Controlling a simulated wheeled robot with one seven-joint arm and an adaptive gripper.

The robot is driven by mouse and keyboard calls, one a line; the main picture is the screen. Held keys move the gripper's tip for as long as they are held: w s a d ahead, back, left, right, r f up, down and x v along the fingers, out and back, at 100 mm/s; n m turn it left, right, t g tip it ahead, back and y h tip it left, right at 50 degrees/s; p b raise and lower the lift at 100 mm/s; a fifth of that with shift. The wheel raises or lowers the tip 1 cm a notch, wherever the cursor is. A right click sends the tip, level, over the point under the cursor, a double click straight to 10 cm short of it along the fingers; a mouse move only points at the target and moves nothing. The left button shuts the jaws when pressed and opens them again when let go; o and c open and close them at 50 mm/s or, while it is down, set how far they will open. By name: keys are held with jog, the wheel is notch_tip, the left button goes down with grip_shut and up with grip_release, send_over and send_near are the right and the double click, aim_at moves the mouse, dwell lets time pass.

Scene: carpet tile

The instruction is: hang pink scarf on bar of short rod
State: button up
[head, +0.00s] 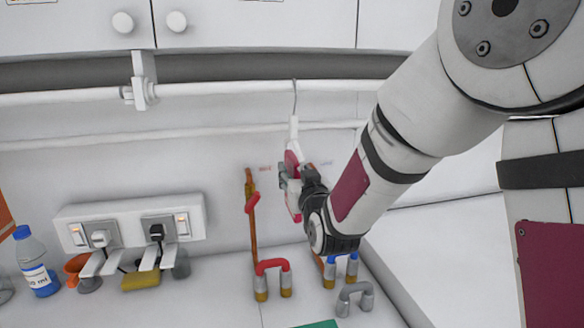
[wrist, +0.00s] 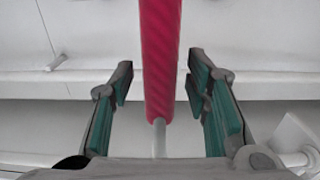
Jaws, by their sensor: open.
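A long pink piece (wrist: 160,60) with a fine woven-looking texture runs between the fingers in the wrist view. A thin grey rod (wrist: 159,140) comes out of its near end. Pink also shows beside my gripper in the head view (head: 292,160), below a white piece on a thin hook from the upper rail. I cannot tell clearly that it is a scarf. My gripper (wrist: 161,82) is open, its two green-lined fingers on either side of the pink piece with gaps. In the head view my gripper (head: 287,178) hides part of it. I cannot identify the short rod's bar with certainty.
White rails (head: 220,88) cross the wall under cabinets. Copper pipes, a red-topped U-shaped fitting (head: 272,264) and a grey one (head: 354,291) stand on the counter. A socket block (head: 190,204), a bottle (head: 37,262) and a yellow sponge (head: 141,281) are at left.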

aim_at(293, 151)
jog(key=shift+w+a, duration=0.2)
jog(key=shift+w, duration=0.75)
jog(key=shift+w+a, duration=0.2)
jog(key=shift+w, duration=0.75)
